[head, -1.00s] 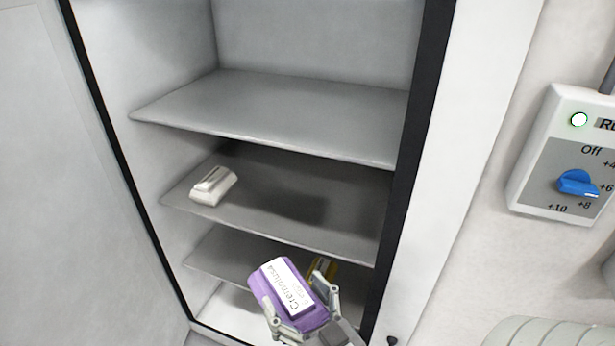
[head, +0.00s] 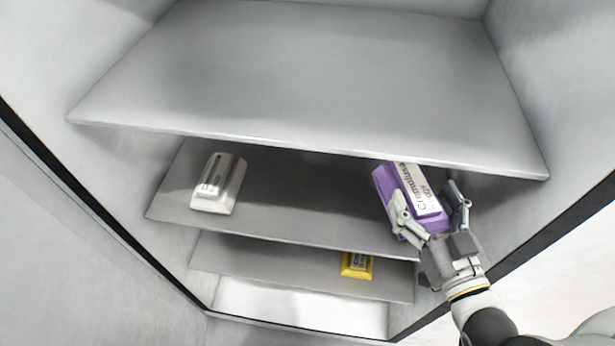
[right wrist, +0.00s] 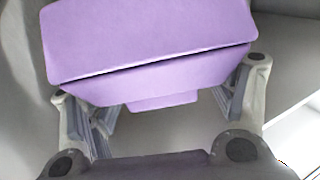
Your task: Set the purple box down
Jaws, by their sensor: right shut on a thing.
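The purple box (head: 386,189) with a white printed label is in my right gripper (head: 432,212). In the head view it is at the right part of the middle shelf (head: 300,209), below the top shelf's front edge. I cannot tell whether its underside touches the shelf. In the right wrist view the purple box (right wrist: 150,45) fills the top, with a gripper finger (right wrist: 170,105) pair on its two sides. My left gripper is not in view.
A white box (head: 219,184) stands at the left of the same shelf. A yellow box (head: 357,265) sits on the shelf below. The top shelf (head: 310,70) is empty and overhangs close above the purple box. The shelf between the white and purple boxes is clear.

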